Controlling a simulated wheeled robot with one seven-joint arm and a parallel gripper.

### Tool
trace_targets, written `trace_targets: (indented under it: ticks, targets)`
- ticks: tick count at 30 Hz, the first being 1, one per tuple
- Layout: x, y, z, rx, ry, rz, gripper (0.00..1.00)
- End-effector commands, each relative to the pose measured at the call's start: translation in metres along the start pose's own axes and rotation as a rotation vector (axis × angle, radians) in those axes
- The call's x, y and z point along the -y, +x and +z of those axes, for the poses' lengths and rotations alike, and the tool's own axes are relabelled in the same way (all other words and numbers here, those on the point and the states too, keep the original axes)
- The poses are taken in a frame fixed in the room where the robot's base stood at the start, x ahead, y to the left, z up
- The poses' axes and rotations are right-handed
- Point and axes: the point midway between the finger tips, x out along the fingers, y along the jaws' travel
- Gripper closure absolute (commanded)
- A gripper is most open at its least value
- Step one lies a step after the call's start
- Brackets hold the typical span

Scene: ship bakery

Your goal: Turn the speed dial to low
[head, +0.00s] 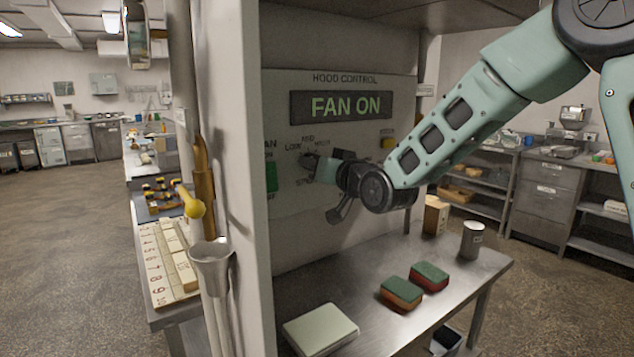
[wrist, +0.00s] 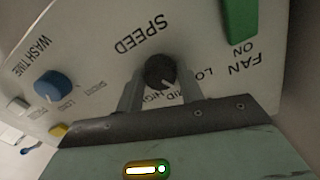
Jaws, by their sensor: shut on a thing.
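The black speed dial (wrist: 158,68) sits on the pale hood control panel (head: 400,98), under the SPEED label (wrist: 142,34) in the upside-down wrist view. A small light mark on it seems to point toward the MID lettering, though I cannot tell exactly. LOW, MID and HIGH are printed around it, partly covered by my gripper. My gripper (wrist: 160,84) has one finger on each side of the dial and is shut on it. In the head view my gripper (head: 318,166) is at the panel and hides the dial. The display (head: 345,106) reads FAN ON.
A green fan switch (head: 271,178) is left of the dial. A blue wash time knob (wrist: 49,84) and a yellow button (head: 387,143) are also on the panel. Two sponges (head: 401,293), a can (head: 472,239) and a pale block (head: 320,328) stand on the metal table below.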

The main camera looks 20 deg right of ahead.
Motion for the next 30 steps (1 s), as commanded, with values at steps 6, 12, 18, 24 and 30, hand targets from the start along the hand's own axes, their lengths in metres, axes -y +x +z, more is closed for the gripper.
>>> trace_targets:
  ticks: [6, 12, 18, 24, 30]
  targets:
    - [-0.001, -0.0003, 0.005, 0.0, -0.155, 0.0, 0.86]
    - [-0.001, -0.0002, 0.0032, 0.0, -0.248, 0.0, 0.86]
    - [-0.0006, -0.0002, 0.0025, 0.003, -0.295, 0.0, 0.86]
    - [-0.0004, -0.0002, 0.0014, 0.004, -0.308, 0.0, 0.86]
    - [-0.0005, -0.0001, 0.0013, 0.004, -0.308, 0.0, 0.86]
